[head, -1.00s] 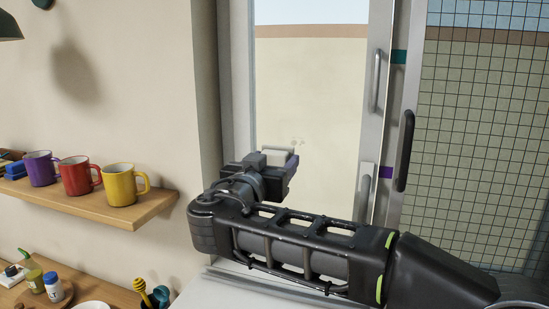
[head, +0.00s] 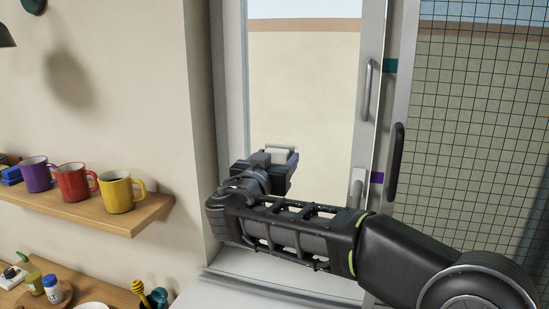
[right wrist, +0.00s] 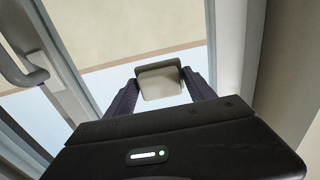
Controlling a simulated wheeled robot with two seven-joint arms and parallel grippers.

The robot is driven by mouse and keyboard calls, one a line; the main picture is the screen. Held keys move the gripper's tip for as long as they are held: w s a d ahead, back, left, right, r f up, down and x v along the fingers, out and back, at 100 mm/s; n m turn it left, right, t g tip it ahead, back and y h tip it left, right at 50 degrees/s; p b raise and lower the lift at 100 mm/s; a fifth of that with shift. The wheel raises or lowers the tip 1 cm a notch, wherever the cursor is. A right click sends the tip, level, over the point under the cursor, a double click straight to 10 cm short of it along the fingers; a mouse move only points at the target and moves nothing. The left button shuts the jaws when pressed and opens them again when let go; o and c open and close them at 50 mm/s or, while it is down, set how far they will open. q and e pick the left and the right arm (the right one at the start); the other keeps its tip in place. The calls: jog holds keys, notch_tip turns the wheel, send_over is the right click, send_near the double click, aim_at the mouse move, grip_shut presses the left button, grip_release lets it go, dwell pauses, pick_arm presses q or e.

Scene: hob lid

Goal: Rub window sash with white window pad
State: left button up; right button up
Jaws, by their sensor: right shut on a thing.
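The window sash (head: 304,90) is a tall glass pane in a pale frame, with a grey handle (head: 367,90) on its right side. My right gripper (head: 277,163) is in front of the lower left part of the pane, shut on the white window pad (head: 279,153). In the right wrist view the pad (right wrist: 159,83) sits between the two dark fingers, with the glass behind it. I cannot tell whether the pad touches the glass. My left gripper is not in view.
A mesh-covered panel (head: 485,120) with a black handle (head: 396,160) stands on the right. On the left, a wooden shelf (head: 130,222) holds purple, red and yellow mugs (head: 117,192). Below it, a counter carries small jars. A pale sill lies under my right arm.

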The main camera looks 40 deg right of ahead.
jog(key=shift+b+x, duration=0.65)
jog(key=shift+x, duration=0.3)
dwell(0.6)
jog(key=shift+s+d+f+b, duration=0.25)
jog(key=shift+s+b, duration=0.2)
jog(key=shift+b, duration=0.35)
jog(key=shift+s+d+b, duration=0.5)
jog(key=shift+s+b, duration=0.2)
jog(key=shift+b, duration=0.2)
jog(key=shift+s+d+r+b, duration=0.25)
jog(key=shift+s+d+b, duration=0.1)
jog(key=shift+s, duration=0.2)
